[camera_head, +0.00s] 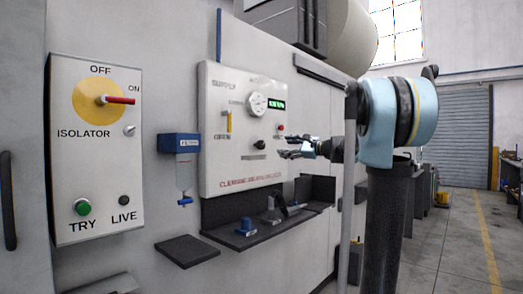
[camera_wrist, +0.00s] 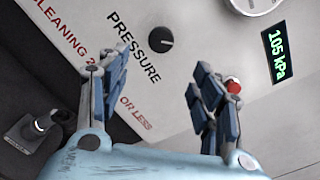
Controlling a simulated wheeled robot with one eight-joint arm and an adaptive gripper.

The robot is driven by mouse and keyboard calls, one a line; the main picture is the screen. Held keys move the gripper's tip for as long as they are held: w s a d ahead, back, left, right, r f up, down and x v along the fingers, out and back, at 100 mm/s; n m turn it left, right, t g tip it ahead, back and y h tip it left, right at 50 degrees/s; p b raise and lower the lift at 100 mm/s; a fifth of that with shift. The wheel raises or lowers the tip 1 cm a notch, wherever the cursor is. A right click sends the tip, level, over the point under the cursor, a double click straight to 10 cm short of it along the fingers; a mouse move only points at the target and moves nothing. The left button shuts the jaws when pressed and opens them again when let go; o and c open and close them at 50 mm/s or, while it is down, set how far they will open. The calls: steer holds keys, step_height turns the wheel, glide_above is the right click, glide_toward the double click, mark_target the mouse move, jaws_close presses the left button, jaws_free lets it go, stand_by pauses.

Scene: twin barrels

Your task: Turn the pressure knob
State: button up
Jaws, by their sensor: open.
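The pressure knob (camera_wrist: 160,39) is a small black round knob with a white pointer mark, beside the word PRESSURE on the white supply panel. In the head view the knob (camera_head: 258,144) sits below the round gauge. My gripper (camera_wrist: 160,75) is open and empty, its two blue-and-grey fingers apart. In the wrist view the knob lies beyond the fingertips, between them in picture width, and the fingers look clear of it. In the head view my gripper (camera_head: 283,147) is at the panel's right side. The green display (camera_wrist: 277,52) reads 105 kPa.
A red button (camera_wrist: 233,86) lies close to the right finger in the wrist view. The gauge (camera_head: 257,104) and a yellow lever (camera_head: 229,121) are on the panel. Below is a dark shelf (camera_head: 250,240) with small items. An isolator panel (camera_head: 97,150) stands at left.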

mark_target(263, 146)
steer(key=w+a+m, duration=0.3)
steer(key=a, duration=0.1)
steer(key=w+a+m, duration=0.3)
steer(key=a, duration=0.1)
steer(key=w+a+m, duration=0.3)
steer(key=a, duration=0.1)
steer(key=shift+a+r+m+h, duration=0.1)
steer(key=shift+a+m+h, duration=0.1)
steer(key=shift+m+h, duration=0.1)
stand_by(0.6)
steer(key=c, duration=1.1)
